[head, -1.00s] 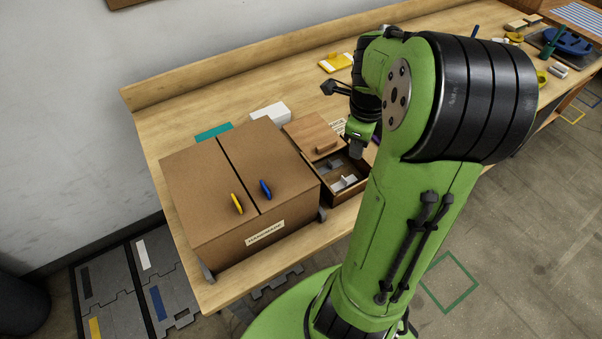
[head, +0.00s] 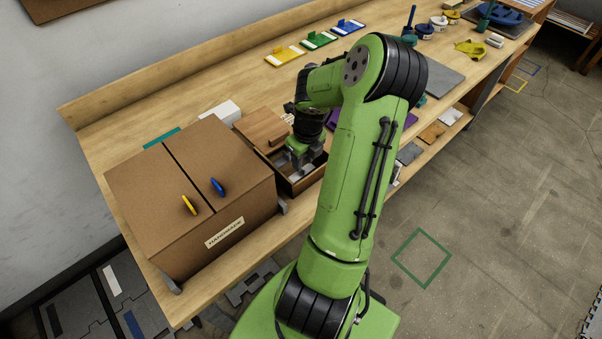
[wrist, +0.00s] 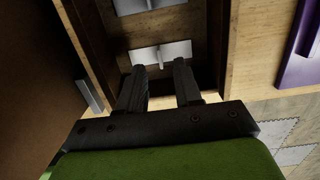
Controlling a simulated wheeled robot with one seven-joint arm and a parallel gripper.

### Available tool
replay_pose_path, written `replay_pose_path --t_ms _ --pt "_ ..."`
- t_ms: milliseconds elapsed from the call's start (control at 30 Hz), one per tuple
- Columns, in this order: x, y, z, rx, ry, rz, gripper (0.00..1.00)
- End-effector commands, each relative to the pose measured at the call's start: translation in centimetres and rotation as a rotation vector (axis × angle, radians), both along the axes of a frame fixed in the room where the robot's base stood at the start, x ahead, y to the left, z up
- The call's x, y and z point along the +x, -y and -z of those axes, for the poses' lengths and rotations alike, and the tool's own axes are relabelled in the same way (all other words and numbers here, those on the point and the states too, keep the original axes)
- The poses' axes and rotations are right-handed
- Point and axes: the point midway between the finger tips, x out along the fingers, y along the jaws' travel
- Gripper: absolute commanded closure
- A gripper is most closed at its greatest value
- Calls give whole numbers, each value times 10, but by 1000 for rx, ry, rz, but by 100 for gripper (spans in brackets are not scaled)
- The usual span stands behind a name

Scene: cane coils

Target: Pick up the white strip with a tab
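The white strip with a tab (wrist: 172,52) lies on the floor of an open-topped wooden box (wrist: 220,28) in the wrist view, just beyond my fingertips. Its small upright tab stands near its middle. My gripper (wrist: 160,72) is open, with its two dark fingers apart and the tab roughly in line with the gap between them. I cannot tell whether the fingers touch the strip. A second pale strip (wrist: 130,6) lies farther in the box, cut off by the frame's top. In the head view my gripper reaches down into the box (head: 292,188), and the arm hides much of the inside.
A cardboard box labelled hardware (head: 225,232) stands close to the left. A wooden lid with a handle (head: 262,128) covers the back part of the wooden box. A purple item (wrist: 296,62) lies to the right. Yellow, green and blue holders (head: 318,40) stand at the back.

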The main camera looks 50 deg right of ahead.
Motion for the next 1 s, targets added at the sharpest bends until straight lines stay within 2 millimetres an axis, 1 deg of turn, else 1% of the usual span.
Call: replay_pose_path --t_ms 33,100,200,400,433,600,633,667,1000 --pt "2 -1 14 7 0 -1 66" --pt "4 0 26 6 0 -1 66" --pt "5 1 37 3 0 0 66" --pt "5 1 37 0 1 -1 66" --pt "5 1 37 0 1 -1 68" --pt "5 1 37 1 0 0 94" --pt "5 1 36 1 0 0 98" --pt "5 1 36 1 0 0 100" --pt "5 1 36 1 0 0 100"
